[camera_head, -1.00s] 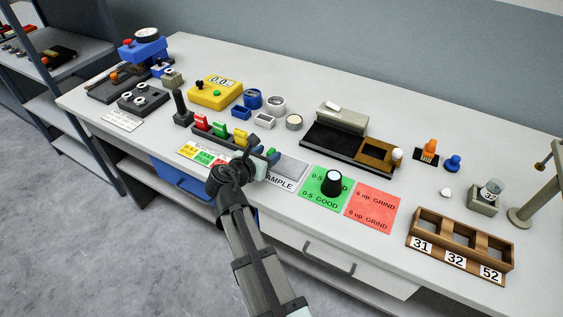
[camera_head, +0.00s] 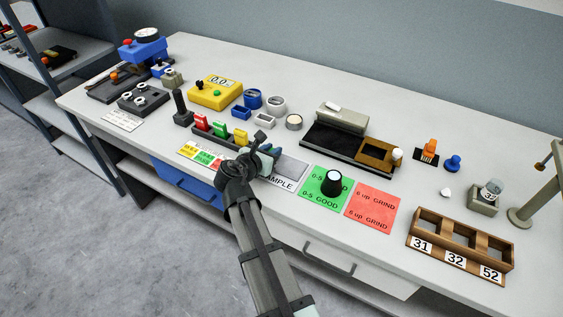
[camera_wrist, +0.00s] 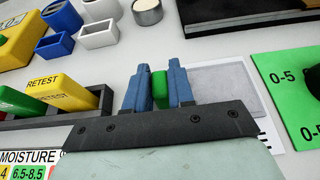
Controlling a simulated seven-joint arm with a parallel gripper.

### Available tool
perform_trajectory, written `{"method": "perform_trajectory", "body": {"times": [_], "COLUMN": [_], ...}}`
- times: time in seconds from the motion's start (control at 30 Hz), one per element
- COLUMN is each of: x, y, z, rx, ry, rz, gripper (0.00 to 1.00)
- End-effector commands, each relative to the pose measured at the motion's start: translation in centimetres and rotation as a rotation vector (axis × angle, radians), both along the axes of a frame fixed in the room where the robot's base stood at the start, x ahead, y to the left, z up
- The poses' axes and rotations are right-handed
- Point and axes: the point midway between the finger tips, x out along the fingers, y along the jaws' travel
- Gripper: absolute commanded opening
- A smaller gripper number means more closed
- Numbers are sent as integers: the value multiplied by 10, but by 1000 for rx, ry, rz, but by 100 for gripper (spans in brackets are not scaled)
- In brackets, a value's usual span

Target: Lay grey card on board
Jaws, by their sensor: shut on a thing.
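My gripper (camera_wrist: 160,82), with blue fingers, is shut on a small green piece (camera_wrist: 160,90) in the wrist view. Only its upright green part shows between the fingers; its lower part is hidden by my gripper body. In the head view my gripper (camera_head: 272,153) is at the right end of the card rack, beside the white SAMPLE sheet. That sheet carries a flat grey panel (camera_head: 290,168), also seen in the wrist view (camera_wrist: 224,82), just right of the fingers. I cannot tell a separate grey card apart from this panel.
The dark rack (camera_wrist: 30,130) holds red (camera_head: 201,122), green (camera_head: 219,130) and yellow (camera_head: 240,137) cards. Right of the SAMPLE sheet lie a green GOOD sheet (camera_head: 313,184) with a black knob (camera_head: 331,183) on it and a red GRIND sheet (camera_head: 372,207). Blue and white bins stand behind.

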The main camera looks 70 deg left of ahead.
Motion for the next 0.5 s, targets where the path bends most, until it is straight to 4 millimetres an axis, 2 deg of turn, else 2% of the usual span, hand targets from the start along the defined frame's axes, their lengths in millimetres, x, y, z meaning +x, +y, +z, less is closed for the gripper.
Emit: {"method": "perform_trajectory", "body": {"times": [0.33,0.5], "x": [0,0], "y": [0,0], "z": [2,16], "rx": [0,2], "ry": [0,1], "rz": [0,-1], "gripper": [0,0]}}
